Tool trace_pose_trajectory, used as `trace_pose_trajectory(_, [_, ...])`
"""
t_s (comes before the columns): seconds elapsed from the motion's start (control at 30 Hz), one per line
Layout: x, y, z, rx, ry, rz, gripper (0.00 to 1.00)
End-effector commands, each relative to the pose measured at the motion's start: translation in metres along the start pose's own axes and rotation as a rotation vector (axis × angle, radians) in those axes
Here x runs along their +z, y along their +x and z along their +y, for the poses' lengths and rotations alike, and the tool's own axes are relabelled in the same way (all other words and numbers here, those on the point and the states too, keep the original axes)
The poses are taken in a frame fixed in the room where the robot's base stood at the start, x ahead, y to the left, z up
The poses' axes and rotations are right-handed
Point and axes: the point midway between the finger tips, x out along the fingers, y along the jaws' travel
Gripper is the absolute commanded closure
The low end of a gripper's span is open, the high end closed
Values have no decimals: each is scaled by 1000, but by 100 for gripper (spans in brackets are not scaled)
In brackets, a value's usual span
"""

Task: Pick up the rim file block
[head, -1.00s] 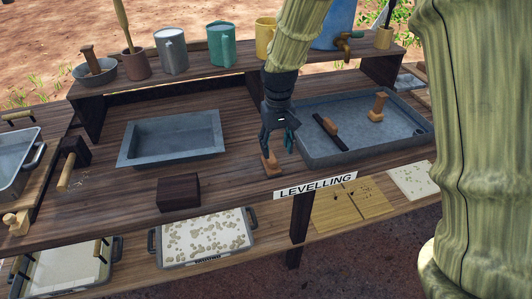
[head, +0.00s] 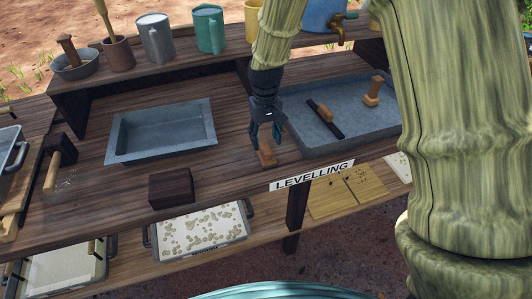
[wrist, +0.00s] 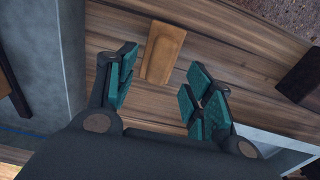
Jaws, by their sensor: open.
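The rim file block appears to be the small orange-brown wooden block (head: 266,156) near the front edge of the bench, left of the levelling tray. In the wrist view the block (wrist: 163,53) lies on the planks, just beyond the gap between my fingertips. My gripper (head: 265,135) points down directly above the block in the head view. It also shows in the wrist view (wrist: 160,80), with its teal finger pads spread apart and nothing between them. The block's lower end is clear of the pads.
A grey tray (head: 292,140) with a dark bar and a wooden stamp is close on the right. A dark wooden block (head: 170,188) and an empty grey basin (head: 112,155) stand to the left. Mugs line the raised back shelf (head: 130,79). Bare planks surround the block.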

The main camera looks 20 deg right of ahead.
Motion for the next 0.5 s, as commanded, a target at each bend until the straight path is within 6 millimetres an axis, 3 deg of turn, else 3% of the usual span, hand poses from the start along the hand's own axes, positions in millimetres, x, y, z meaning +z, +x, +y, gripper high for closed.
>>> trace_pose_trajectory(0.3, [3,35,1,0,2,-2,48])
trace_pose_trajectory(0.5, [3,47,1,0,2,-1,48])
